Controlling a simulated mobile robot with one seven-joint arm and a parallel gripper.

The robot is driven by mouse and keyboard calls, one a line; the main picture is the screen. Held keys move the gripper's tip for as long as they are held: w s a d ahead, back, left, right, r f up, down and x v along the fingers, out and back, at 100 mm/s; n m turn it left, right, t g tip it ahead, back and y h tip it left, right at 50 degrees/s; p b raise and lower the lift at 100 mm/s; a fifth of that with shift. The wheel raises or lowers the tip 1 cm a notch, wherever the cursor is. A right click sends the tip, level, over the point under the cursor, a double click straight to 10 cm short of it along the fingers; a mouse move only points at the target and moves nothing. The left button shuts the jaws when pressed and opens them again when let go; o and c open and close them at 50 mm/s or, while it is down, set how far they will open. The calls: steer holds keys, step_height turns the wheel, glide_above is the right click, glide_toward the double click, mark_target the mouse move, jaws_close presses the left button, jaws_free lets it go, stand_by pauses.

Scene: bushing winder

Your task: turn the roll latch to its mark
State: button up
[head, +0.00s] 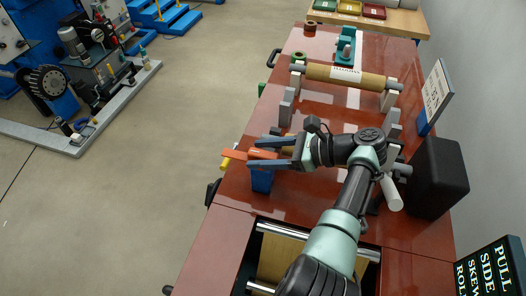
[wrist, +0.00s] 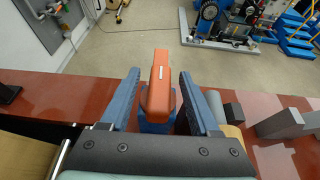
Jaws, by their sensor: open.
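The roll latch looks to be an orange lever (head: 262,154) on a blue block (head: 261,183) at the left edge of the red bench top. My gripper (head: 252,153) is open, with one finger on each side of the lever. In the wrist view, the orange lever (wrist: 162,88) stands between the two blue fingers of my gripper (wrist: 159,75), with a visible gap on either side. A small yellow piece (head: 227,161) shows beside the lever's outer end; I cannot tell whether it is the mark.
A brown roll (head: 325,73) rests on grey supports farther along the bench (head: 245,190). A black box (head: 437,177) and a sign (head: 436,93) stand at the right. An opening with metal rollers (head: 290,231) is in front.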

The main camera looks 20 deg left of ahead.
steer(key=b+v, duration=0.3)
steer(key=v, duration=1)
steer(key=shift+s, duration=0.1)
